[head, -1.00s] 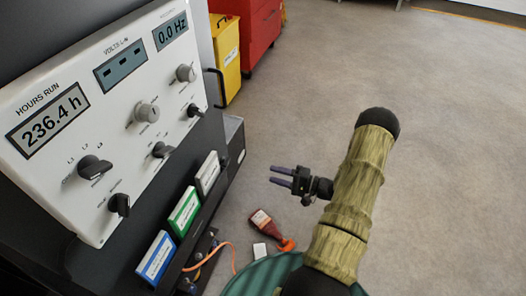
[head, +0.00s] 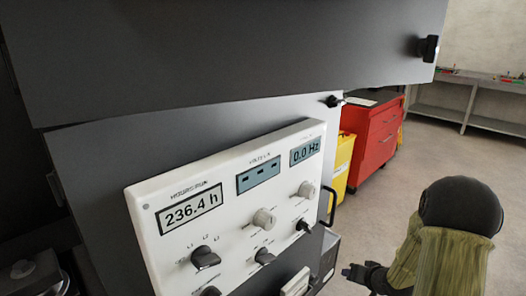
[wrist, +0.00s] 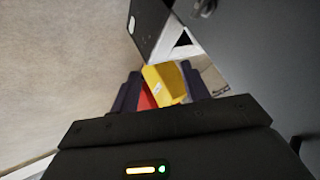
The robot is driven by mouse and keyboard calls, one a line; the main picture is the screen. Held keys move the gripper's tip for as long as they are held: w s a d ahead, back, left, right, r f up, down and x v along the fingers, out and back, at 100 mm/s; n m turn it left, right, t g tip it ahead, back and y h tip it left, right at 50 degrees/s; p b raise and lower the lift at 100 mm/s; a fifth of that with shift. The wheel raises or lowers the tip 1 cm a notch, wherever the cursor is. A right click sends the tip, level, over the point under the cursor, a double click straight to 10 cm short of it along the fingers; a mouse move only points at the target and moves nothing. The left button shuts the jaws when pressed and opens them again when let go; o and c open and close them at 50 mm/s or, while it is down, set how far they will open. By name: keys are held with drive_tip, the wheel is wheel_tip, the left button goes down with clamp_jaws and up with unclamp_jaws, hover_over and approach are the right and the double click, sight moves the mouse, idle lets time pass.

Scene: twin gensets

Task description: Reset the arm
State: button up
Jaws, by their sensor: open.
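My gripper (wrist: 160,92) is open and empty in the wrist view, its two dark fingers apart with the floor, a yellow bin and a red cabinet showing beyond them. In the head view my arm is at the lower right, in a green-brown sleeve with a black joint cap. The dark wrist part shows at the bottom edge, right of the control panel (head: 228,226), and the fingertips are hard to make out there. The white panel reads 236.4 h and 0.0 Hz and carries several knobs.
A dark cabinet (head: 230,60) overhangs the panel. Behind stand the yellow bin (head: 341,165) and the red cabinet (head: 372,140), with a grey shelf bench (head: 480,105) at the far right. Open floor (head: 425,155) lies between the red cabinet and my arm.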

drive_tip(key=s+a+r+n+g+h, duration=0.1)
drive_tip(key=s+a+r+g, duration=0.2)
drive_tip(key=s, duration=0.4)
drive_tip(key=s+a+r+n+g, duration=0.1)
drive_tip(key=s+a+r, duration=0.3)
drive_tip(key=s+a, duration=0.2)
drive_tip(key=s+a+r+n+g+h, duration=0.1)
drive_tip(key=s+a+r+g, duration=0.2)
drive_tip(key=s, duration=0.4)
wheel_tip(320, 180, up, 21)
drive_tip(key=t+p, duration=0.1)
drive_tip(key=p, duration=1.9)
drive_tip(key=shift+a+f+p, duration=0.2)
drive_tip(key=shift+a+p, duration=0.05)
drive_tip(key=shift+p, duration=0.15)
drive_tip(key=shift+w, duration=0.1)
